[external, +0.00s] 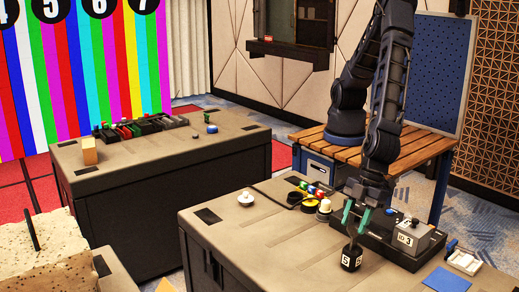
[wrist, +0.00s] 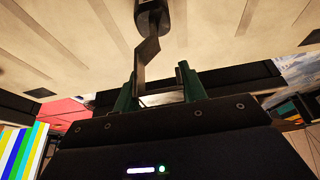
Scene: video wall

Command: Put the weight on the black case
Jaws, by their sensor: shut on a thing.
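The weight (external: 351,259) is a small black cylinder with white number labels and a thin upright stem. My gripper (external: 356,221) has teal fingers and is shut on the stem, above the body. In the wrist view, the fingers (wrist: 160,92) close around a flat metal piece that leads up to the dark weight (wrist: 152,12). The weight is in front of the case, over the near table; I cannot tell whether its bottom touches the tabletop. The black case (external: 378,247) lies on the near table, right of the weight, partly hidden by my gripper.
A grey block (external: 411,238) with number labels stands on the case's right part. Colored caps (external: 311,190) and a yellow-topped cup (external: 324,208) are behind left. A white tray (external: 464,262) is at right. The near table's left part (external: 235,235) is mostly clear.

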